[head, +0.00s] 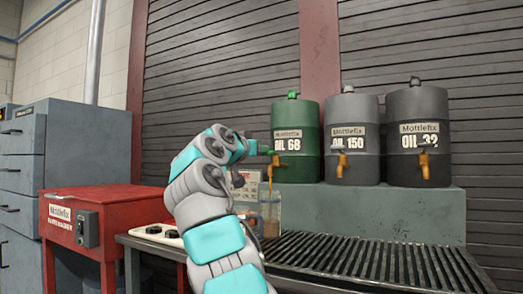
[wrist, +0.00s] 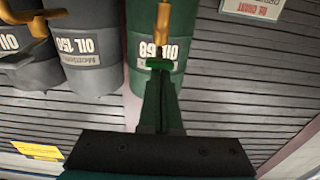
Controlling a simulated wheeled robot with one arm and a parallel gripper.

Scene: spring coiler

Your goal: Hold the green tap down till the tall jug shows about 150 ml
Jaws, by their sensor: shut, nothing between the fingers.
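The green drum marked OIL 68 (head: 297,150) stands leftmost of three drums on a ledge. Its orange tap (head: 271,170) is at the lower left front, and the tap also shows in the wrist view (wrist: 162,22) with a small green piece (wrist: 160,63) at its end. My gripper (head: 262,148) is shut and empty, its tips at or very near that green piece; contact is hard to tell. The fingers show in the wrist view (wrist: 158,78). A clear jug (head: 271,213) stands below the tap, partly behind my arm. A thin brownish line shows above it; its level is unreadable.
Grey drums OIL 150 (head: 352,148) and OIL 32 (head: 418,140) stand to the right with orange taps. A slatted grate (head: 370,258) lies in front, its top clear. A red machine (head: 85,215) and grey cabinet (head: 75,140) are at left.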

